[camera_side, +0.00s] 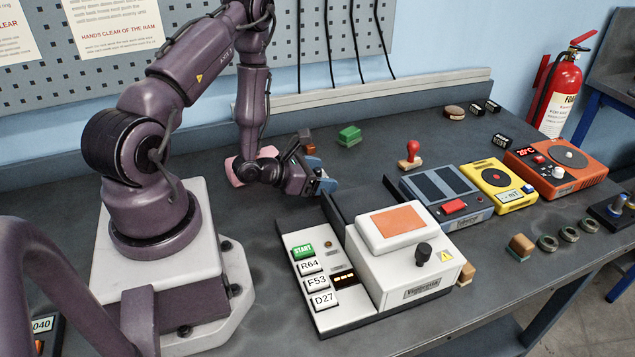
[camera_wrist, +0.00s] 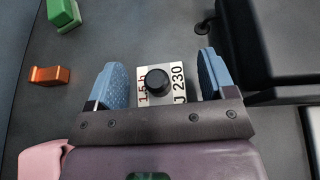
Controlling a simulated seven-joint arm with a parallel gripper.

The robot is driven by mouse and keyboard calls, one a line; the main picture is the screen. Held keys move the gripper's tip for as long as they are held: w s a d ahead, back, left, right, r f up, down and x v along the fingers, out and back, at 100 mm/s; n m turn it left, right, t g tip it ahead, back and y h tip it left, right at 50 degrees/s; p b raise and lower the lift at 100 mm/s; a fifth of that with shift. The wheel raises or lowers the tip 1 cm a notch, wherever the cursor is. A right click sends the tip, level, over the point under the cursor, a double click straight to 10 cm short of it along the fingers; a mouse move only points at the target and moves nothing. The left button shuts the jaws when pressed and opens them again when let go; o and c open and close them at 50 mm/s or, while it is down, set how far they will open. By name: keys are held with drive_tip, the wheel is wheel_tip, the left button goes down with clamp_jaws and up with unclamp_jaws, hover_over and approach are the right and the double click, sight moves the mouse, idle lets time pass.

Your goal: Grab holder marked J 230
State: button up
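The holder marked J 230 (camera_wrist: 178,78) is in the wrist view, a pale labelled block with a round black knob on top. My gripper (camera_wrist: 160,62) is open, with one blue finger on each side of the holder. Gaps show between the holder and both fingers, so it is not gripped. In the side view my gripper (camera_side: 321,177) is low over the bench, behind the white machine. I cannot make out the holder in that view.
A white machine with an orange top pad (camera_side: 395,222) stands close in front of my gripper. A green block (camera_side: 348,136) and a copper-coloured block (camera_wrist: 50,76) lie near it. A red-handled stamp (camera_side: 411,152) and several instruments stand farther right.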

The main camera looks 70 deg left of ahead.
drive_tip(key=c, duration=1.3)
drive_tip(key=shift+o, duration=0.2)
drive_tip(key=shift+r, duration=0.1)
